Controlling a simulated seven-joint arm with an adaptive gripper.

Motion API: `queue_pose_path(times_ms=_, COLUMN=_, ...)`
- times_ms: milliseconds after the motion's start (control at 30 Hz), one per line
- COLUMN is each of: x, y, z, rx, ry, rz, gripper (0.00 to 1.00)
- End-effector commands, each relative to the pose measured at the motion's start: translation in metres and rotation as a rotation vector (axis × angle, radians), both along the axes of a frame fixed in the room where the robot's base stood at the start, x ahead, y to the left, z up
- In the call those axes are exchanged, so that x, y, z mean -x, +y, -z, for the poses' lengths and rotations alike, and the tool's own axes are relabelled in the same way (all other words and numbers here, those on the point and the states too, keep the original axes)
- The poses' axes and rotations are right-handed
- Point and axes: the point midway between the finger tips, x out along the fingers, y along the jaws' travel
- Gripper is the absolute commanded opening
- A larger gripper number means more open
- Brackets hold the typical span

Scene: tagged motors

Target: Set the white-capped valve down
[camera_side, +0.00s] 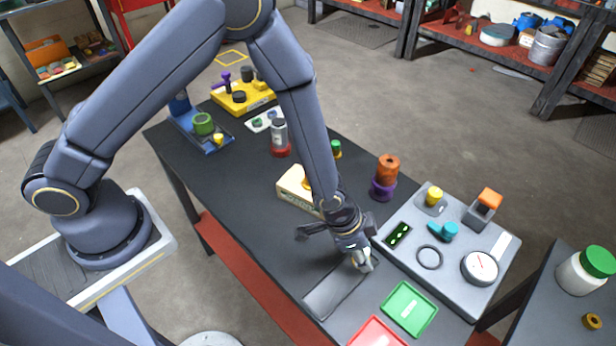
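My gripper (356,250) points down over the front part of the dark table, just beyond a flat grey rectangular tray (318,301). A small grey and white piece (361,261) shows at its fingertips, and it looks like the white-capped valve held between them. The gripper's own body hides much of it. I cannot tell whether its lower end touches the surface.
A grey panel (478,297) with a dial gauge (480,268) and a teal valve (444,231) lies to the right. Green (409,309) and red (377,333) trays lie in front. A cream block (293,190) and an orange-and-purple stack (385,177) stand behind.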

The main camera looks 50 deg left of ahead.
Motion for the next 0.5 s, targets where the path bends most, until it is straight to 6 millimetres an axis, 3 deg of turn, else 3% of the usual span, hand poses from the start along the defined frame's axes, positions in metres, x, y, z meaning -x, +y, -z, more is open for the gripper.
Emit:
queue_pose_path(times_ms=367, x=0.0, y=0.0, z=-0.002, rx=0.001, ry=-0.001, rz=0.0, gripper=0.53)
queue_pose_path(times_ms=500, x=0.002, y=0.003, z=-0.015, rx=0.002, ry=-0.003, rz=0.0, gripper=0.53)
